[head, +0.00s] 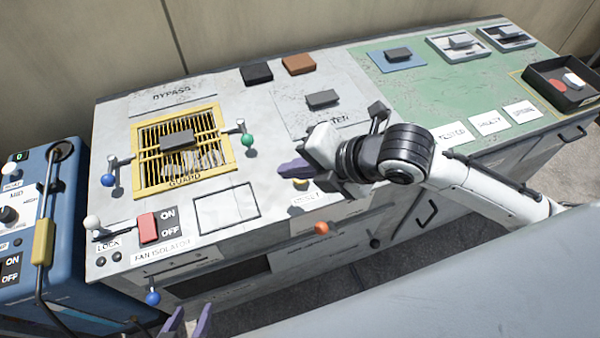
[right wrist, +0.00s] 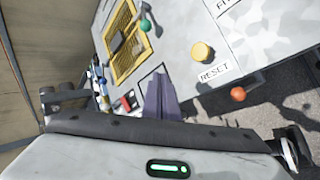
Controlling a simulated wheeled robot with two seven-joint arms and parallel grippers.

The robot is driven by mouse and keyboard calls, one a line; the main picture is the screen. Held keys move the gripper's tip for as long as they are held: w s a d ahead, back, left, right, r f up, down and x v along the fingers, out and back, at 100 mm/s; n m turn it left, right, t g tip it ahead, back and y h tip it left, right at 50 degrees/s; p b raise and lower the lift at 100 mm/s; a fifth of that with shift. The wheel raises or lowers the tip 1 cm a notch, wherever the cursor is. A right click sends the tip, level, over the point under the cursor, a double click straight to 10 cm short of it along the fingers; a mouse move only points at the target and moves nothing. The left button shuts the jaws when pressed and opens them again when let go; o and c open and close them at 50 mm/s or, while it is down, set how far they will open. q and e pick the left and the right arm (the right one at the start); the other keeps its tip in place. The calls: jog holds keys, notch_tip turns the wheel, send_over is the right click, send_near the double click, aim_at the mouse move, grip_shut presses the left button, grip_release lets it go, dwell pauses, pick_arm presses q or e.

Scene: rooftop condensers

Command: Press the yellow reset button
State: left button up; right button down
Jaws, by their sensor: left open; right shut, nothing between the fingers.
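The yellow reset button (right wrist: 202,52) sits on the grey panel above a RESET label (right wrist: 214,73) in the right wrist view. In the head view the button (head: 301,184) shows just below my right gripper's fingers, partly hidden. My right gripper (head: 293,169) has its purple fingers shut with nothing between them. In the right wrist view those fingers (right wrist: 160,98) lie to the left of the button and appear apart from it. My left gripper (head: 188,322) is open at the bottom edge of the head view, well away from the button.
A yellow guard grille (head: 183,151) lies left of my right gripper, with a green-knobbed lever (head: 246,139) beside it. An orange knob (head: 321,228) sticks out at the panel's front edge. A red isolator switch (head: 147,228) and a blue unit (head: 30,235) stand further left.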

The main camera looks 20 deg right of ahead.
pick_arm(q)
jog(key=shift+s, duration=0.15)
pick_arm(e)
jog(key=w+d+r+n, duration=0.3)
jog(key=d+n, duration=0.1)
jog(key=n, duration=0.3)
jog(key=shift+w+r, duration=0.15)
jog(key=shift+w, duration=0.2)
notch_tip(320, 180, down, 7)
jog(key=b, duration=0.8)
jog(key=shift+r, duration=0.2)
jog(key=shift+f, duration=0.25)
jog(key=shift+f+b, duration=0.35)
jog(key=shift+f, duration=0.3)
pick_arm(q)
jog(key=f, duration=0.1)
jog(key=w+d+f, duration=0.1)
jog(key=f, duration=0.1)
jog(key=d+f, duration=0.1)
jog(key=f, duration=0.1)
jog(key=shift+w+f, duration=0.15)
jog(key=shift+f, duration=0.05)
pick_arm(e)
jog(key=shift+f, duration=0.2)
pick_arm(q)
jog(key=shift+s+a+f, duration=0.1)
jog(key=shift+s+f, duration=0.05)
jog(key=shift+s, duration=0.05)
